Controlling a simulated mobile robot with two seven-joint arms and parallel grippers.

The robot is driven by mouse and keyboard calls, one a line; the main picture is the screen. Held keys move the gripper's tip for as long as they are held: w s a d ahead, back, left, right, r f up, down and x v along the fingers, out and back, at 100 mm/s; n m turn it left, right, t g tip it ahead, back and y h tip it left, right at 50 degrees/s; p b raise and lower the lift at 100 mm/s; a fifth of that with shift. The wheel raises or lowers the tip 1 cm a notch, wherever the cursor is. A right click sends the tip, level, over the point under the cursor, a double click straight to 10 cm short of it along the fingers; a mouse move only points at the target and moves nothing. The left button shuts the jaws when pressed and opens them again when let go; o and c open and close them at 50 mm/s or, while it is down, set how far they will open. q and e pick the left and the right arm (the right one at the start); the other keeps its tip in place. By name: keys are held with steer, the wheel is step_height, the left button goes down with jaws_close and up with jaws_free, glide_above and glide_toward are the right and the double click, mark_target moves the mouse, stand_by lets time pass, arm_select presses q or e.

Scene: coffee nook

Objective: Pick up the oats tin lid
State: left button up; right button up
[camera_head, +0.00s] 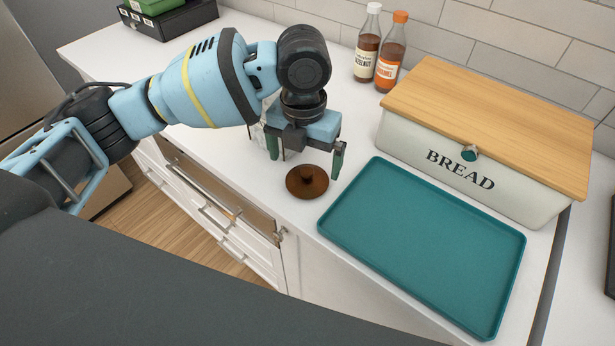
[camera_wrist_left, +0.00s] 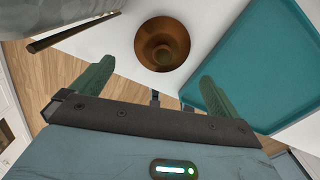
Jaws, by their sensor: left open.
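A round brown lid (camera_head: 307,182) with a small knob lies on the white counter, close to its front edge and left of the teal tray. It also shows in the left wrist view (camera_wrist_left: 162,44), ahead of the fingers and between their lines. My left gripper (camera_head: 306,164) is open, its two green fingers pointing down above and just behind the lid, with nothing between them. In the left wrist view the fingers (camera_wrist_left: 148,84) are wide apart and clear of the lid. No oats tin can be made out. My right gripper is not in view.
A teal tray (camera_head: 349,231) lies right of the lid. A bread box (camera_head: 470,180) with a wooden top stands behind the tray. Two syrup bottles (camera_head: 367,48) (camera_head: 391,55) stand near the tiled wall. Dark and green boxes (camera_head: 169,20) sit at the back left. Drawers are below the counter edge.

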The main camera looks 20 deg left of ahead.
mark_target(307, 172)
arm_select(q)
steer(key=shift+w+f, duration=0.15)
steer(key=shift+f, duration=0.15)
steer(key=shift+w+f, duration=0.15)
steer(key=shift+f, duration=1.1)
steer(key=shift+w+f, duration=0.1)
steer(key=shift+f, duration=1.15)
steer(key=c, duration=0.9)
steer(key=shift+d, duration=0.1)
steer(key=shift+c, duration=0.2)
